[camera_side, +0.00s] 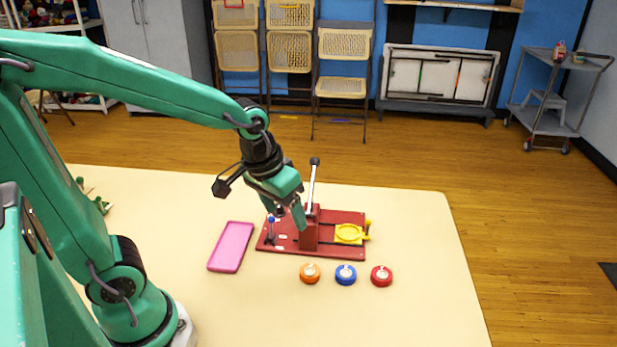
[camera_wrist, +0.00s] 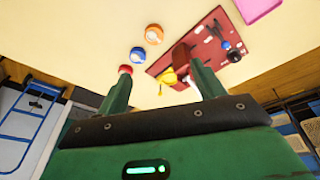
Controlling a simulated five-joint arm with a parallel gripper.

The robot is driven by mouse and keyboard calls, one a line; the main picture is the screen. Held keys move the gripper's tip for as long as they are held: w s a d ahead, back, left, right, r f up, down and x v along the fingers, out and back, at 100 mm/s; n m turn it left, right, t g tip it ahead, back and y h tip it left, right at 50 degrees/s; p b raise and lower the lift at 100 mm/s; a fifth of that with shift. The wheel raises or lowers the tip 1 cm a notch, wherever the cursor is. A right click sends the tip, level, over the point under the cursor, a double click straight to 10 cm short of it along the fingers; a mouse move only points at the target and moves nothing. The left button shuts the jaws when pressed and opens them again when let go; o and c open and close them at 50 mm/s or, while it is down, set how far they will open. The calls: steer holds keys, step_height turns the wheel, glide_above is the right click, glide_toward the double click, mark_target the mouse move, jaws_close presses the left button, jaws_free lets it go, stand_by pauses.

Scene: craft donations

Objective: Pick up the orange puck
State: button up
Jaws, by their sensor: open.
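The orange puck (camera_side: 310,273) lies on the cream table at the left end of a row, with the blue puck (camera_side: 346,275) and the red puck (camera_side: 381,276) to its right. My gripper (camera_side: 288,214) hangs above the red press board, behind and left of the orange puck, apart from it. In the wrist view my gripper (camera_wrist: 162,88) has its two fingers spread with nothing held between them. That view also shows the orange puck (camera_wrist: 154,34) beyond the fingertips, the blue puck (camera_wrist: 138,54), and the red puck (camera_wrist: 125,69) close to the left finger.
A red press board (camera_side: 274,241) with an upright lever (camera_side: 313,185) and a yellow ring holder (camera_side: 349,233) stands behind the pucks. A pink tray (camera_side: 231,247) lies left of the board. The table (camera_side: 410,310) is clear in front of the pucks and to their right.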

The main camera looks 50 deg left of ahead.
steer(key=n+g, duration=0.2)
glide_above(310, 270)
steer(key=f, duration=0.6)
steer(key=s+f, duration=0.1)
steer(key=f, duration=0.3)
steer(key=shift+d, duration=0.15)
steer(key=shift+w+f, duration=0.2)
steer(key=shift+f, duration=1)
steer(key=shift+w+a+f, duration=0.1)
steer(key=shift+w+f, duration=0.05)
steer(key=shift+f, duration=1.15)
steer(key=shift+w+a+f, duration=0.1)
steer(key=shift+w+f, duration=0.05)
steer(key=shift+f, duration=1.15)
steer(key=c, duration=1.1)
